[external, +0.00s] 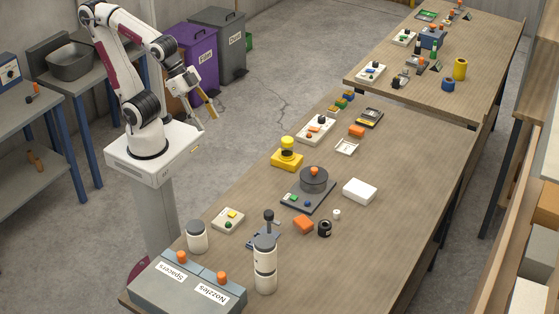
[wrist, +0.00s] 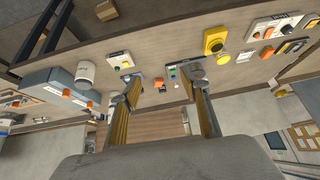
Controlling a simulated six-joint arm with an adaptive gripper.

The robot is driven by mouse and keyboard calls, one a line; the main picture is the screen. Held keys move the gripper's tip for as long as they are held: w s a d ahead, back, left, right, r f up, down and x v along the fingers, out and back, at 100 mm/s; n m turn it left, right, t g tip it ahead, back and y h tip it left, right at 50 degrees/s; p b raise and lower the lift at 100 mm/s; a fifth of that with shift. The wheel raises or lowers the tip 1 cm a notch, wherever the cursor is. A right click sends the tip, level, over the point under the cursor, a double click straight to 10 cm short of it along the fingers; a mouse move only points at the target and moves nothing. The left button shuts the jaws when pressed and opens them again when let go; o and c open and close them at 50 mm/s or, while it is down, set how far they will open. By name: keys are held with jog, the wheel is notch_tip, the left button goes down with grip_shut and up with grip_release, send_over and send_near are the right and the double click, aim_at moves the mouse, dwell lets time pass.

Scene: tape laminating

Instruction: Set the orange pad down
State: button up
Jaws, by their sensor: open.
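Two small orange blocks could be the orange pad, and I cannot tell which is meant. One orange block (external: 303,224) lies on the near table beside a black ring. The other orange block (external: 357,131) lies farther back near a small white tray. My gripper (external: 207,106) is raised near my base, left of the table and well apart from both blocks. In the wrist view my gripper (wrist: 165,85) has its two fingers spread wide with nothing held between them. An orange piece (wrist: 158,83) shows on the table beyond the fingers.
The near table holds a dark round turntable (external: 314,180), a yellow button unit (external: 287,155), a white box (external: 359,191), a white bottle (external: 265,265) and labelled grey bins (external: 187,287). A small white tray (external: 346,147) looks empty. The right side of the tabletop is clear.

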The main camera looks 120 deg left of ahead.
jog(key=w+f+m+t, duration=0.1)
jog(key=w+f, duration=0.3)
jog(key=w, duration=0.5)
jog(key=w+f+t+h, duration=0.15)
jog(key=w+f, duration=0.25)
jog(key=w, duration=0.5)
jog(key=w+f+m+t+y, duration=0.15)
jog(key=w+f, duration=0.25)
jog(key=w, duration=0.5)
jog(key=t+h, duration=0.1)
jog(key=h, duration=0.1)
send_near(299, 219)
jog(key=shift+w+a+f, duration=0.15)
jog(key=shift+w+f, duration=0.2)
jog(key=shift+w, duration=0.4)
jog(key=shift+w+f+h, duration=0.25)
jog(key=shift+f+h, duration=0.15)
jog(key=shift+f, duration=0.05)
jog(key=shift+w+d+f, duration=0.1)
jog(key=shift+d, duration=0.15)
jog(key=shift+x, duration=1.15)
jog(key=shift+w, duration=0.1)
